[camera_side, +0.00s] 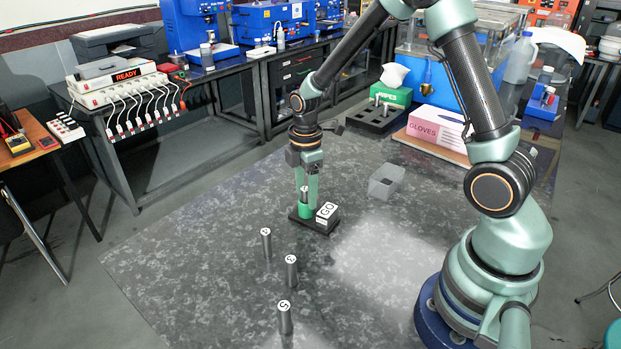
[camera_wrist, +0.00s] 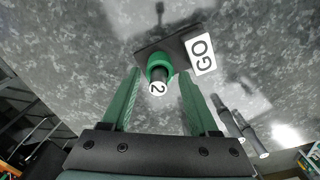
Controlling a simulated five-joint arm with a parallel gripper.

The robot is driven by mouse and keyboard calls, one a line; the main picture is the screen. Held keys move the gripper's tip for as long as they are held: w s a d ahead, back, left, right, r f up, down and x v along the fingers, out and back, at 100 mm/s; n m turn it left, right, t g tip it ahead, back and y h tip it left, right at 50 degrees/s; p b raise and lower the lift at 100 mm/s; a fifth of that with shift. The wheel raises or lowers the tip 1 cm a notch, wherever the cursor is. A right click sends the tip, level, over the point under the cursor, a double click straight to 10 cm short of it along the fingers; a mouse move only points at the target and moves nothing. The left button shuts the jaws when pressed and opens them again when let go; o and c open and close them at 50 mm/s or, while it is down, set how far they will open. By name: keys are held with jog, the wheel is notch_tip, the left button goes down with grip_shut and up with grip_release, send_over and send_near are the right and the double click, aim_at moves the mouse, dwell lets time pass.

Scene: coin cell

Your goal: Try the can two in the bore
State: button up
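Can two (camera_wrist: 157,88) is a dark cylinder with a white top marked 2. It stands in the green ring of the bore (camera_wrist: 159,66), its upper part sticking out above the ring. In the side view the can (camera_side: 304,190) looks about upright in the green bore (camera_side: 305,211), on a black base beside a white GO block (camera_side: 327,211). My gripper (camera_side: 306,186) points down over the bore. In the wrist view its green fingers (camera_wrist: 160,74) are spread, one on each side of the can, with gaps showing. How deep the can sits is hidden by the ring.
A clear bin (camera_side: 386,181) is right of the bore. A black holed block (camera_side: 375,116) and gloves box (camera_side: 436,126) lie behind.

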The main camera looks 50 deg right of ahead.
aim_at(306, 190)
notch_tip(306, 190, up, 12)
dwell(0.7)
jog(key=shift+r, duration=0.1)
jog(key=s+a+r+m+t, duration=0.2)
jog(key=s+r+m, duration=0.1)
jog(key=s+m, duration=0.2)
jog(key=s+a+r+m+t, duration=0.2)
jog(key=s+r+m+t, duration=0.1)
jog(key=s+m, duration=0.3)
jog(key=shift+a+r+m+t, duration=0.3)
jog(key=shift+r+m, duration=0.5)
jog(key=shift+m, duration=0.3)
